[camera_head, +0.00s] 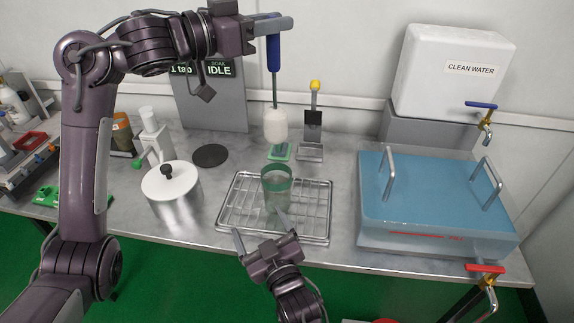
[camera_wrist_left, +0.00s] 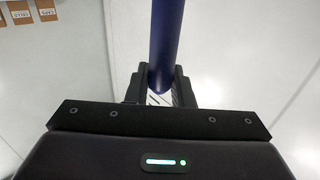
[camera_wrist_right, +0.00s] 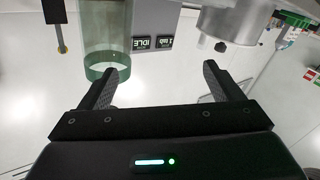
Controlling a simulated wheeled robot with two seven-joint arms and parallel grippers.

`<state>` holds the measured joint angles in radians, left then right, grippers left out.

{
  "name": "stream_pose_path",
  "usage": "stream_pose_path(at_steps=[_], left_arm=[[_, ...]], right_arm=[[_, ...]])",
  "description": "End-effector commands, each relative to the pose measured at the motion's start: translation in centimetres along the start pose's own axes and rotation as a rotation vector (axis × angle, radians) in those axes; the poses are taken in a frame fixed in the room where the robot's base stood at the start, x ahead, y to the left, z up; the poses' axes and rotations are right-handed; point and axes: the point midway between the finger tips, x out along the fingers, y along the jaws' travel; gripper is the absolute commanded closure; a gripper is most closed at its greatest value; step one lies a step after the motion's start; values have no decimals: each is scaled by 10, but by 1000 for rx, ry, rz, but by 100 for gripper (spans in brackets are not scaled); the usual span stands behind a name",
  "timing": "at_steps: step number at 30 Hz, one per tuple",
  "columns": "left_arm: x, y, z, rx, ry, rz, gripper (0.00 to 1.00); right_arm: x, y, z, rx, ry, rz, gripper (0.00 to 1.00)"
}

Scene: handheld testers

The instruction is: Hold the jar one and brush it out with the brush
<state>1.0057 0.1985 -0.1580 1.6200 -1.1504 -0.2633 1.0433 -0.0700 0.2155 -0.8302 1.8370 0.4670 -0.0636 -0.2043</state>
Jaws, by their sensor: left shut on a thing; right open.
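The brush has a blue handle (camera_head: 273,52), a thin dark stem and a white bristle head (camera_head: 275,126). My left gripper (camera_head: 268,27) is shut on the blue handle, which also shows in the left wrist view (camera_wrist_left: 165,45). The brush hangs upright, its head above and behind the jar. My right gripper (camera_head: 262,236) is open in front of the jar. In the right wrist view the jar (camera_wrist_right: 105,40) is ahead of the fingers, left of centre.
A lidded metal pot (camera_head: 172,190) stands left of the rack. A blue-topped basin (camera_head: 430,195) with handles is on the right, below a clean water tank (camera_head: 450,75). A stand with a yellow top (camera_head: 314,110) is behind the rack.

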Motion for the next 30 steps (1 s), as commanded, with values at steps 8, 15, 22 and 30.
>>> stream_pose_path(at_steps=[8,15,22,30], left_arm=[[0,0,0,0,1,0,100],[0,0,0,0,0,0,100],[0,0,0,0,0,0,100],[0,0,0,0,1,0,100]], right_arm=[[-7,66,-37,234,-49,168,14],[12,75,-38,258,-53,184,14],[56,83,-35,255,-53,184,14],[97,89,-31,256,-53,182,14]])
